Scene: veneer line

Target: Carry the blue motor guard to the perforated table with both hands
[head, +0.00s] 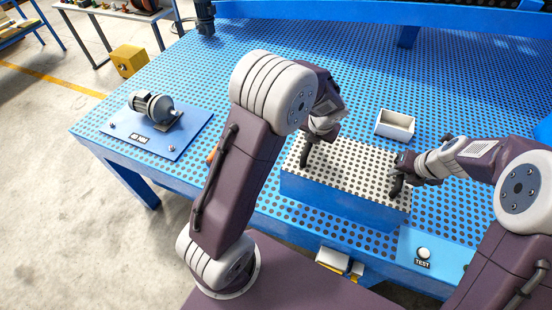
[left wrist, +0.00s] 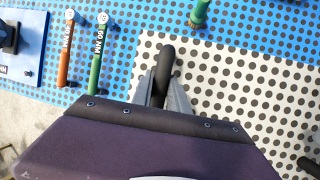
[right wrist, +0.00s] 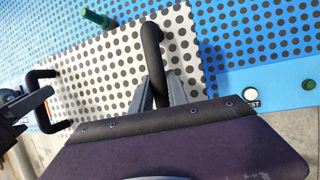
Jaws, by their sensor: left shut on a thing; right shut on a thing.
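The blue motor guard (head: 335,196) is a box with blue sides and a white perforated top, at the front edge of the blue perforated table (head: 245,100). It looks level; I cannot tell whether it touches the table. My left gripper (head: 304,158) is shut on the black handle at its left end; in the left wrist view the handle (left wrist: 167,62) stands between the fingers. My right gripper (head: 394,188) is shut on the right-end handle, which shows between the fingers in the right wrist view (right wrist: 151,45). My left arm hides part of the table left of the guard.
A grey motor (head: 152,108) sits on a blue plate (head: 190,135) at the table's left. A white tray (head: 395,124) lies behind the guard. An orange-handled tool (left wrist: 66,48) and a green-handled one (left wrist: 97,55) lie left of it. A TEST button (head: 424,253) is front right.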

